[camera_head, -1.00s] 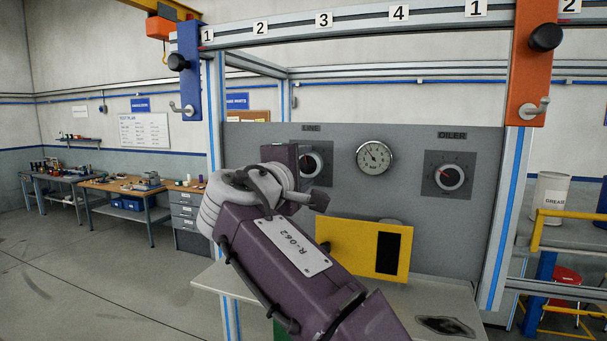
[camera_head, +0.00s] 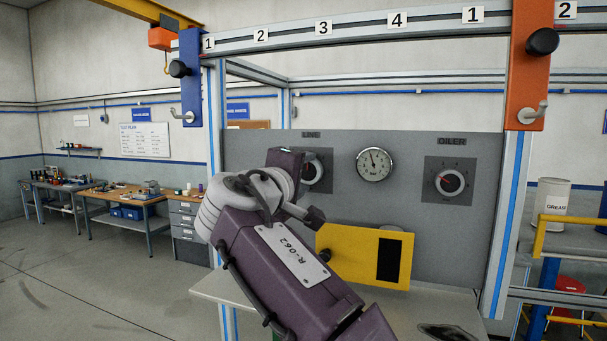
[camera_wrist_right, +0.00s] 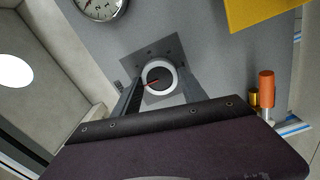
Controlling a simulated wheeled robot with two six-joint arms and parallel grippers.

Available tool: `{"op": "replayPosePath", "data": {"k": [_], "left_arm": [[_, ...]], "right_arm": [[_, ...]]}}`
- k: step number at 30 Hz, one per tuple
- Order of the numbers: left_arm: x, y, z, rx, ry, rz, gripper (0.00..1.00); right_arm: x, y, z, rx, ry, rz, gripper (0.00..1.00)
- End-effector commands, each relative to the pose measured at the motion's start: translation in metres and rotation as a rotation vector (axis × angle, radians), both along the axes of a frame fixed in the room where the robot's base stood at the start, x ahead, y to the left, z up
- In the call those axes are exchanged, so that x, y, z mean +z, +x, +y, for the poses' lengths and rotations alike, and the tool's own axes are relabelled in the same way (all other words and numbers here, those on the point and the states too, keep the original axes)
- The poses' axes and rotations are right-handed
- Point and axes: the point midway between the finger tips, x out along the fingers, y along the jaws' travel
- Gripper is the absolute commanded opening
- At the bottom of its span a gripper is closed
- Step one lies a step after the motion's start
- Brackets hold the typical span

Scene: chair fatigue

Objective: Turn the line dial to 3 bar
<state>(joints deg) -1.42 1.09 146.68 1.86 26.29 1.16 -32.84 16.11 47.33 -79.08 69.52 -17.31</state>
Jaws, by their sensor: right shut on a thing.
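The line dial (camera_head: 317,173) is a round knob with a white rim on a dark square plate, under the LINE label on the grey panel. My right gripper (camera_wrist_right: 160,82) is shut on it, one finger on each side of the knob in the right wrist view. The dial's red pointer in that view points left and slightly down. In the head view my wrist hides the dial's left part and most of its scale. The round pressure gauge (camera_head: 375,164) right of it has its needle pointing up and slightly left. My left gripper is out of view.
The oiler dial (camera_head: 449,183) is at the panel's right. A yellow box (camera_head: 345,252) with a dark slot sits below the gauge, close to my right forearm. Blue (camera_head: 191,90) and orange (camera_head: 530,70) brackets with black knobs hang at the frame's sides.

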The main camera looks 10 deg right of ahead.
Motion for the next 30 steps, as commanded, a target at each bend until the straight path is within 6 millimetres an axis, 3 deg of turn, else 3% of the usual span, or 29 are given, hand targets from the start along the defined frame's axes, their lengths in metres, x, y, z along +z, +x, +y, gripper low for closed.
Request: {"op": "replayPosePath", "data": {"k": [1, 2, 4, 14, 24, 30], "left_arm": [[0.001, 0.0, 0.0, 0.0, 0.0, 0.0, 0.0], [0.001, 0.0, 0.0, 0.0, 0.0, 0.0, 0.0], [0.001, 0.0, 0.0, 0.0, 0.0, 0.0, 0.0], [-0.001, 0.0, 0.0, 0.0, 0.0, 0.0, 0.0], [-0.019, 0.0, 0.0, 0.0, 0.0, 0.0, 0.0], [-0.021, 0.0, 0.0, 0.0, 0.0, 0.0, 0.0]], "right_arm": [[0.004, -0.001, -0.001, 0.001, -0.003, -0.008, 0.09], [0.004, -0.001, -0.001, 0.001, -0.003, -0.008, 0.53], [0.004, -0.001, -0.001, 0.0, -0.003, -0.008, 0.72], [0.001, -0.002, 0.002, 0.002, -0.003, -0.004, 0.72], [-0.001, -0.057, 0.04, 0.006, -0.002, -0.004, 0.72], [0.001, -0.073, 0.05, 0.001, -0.002, -0.004, 0.72]]}}
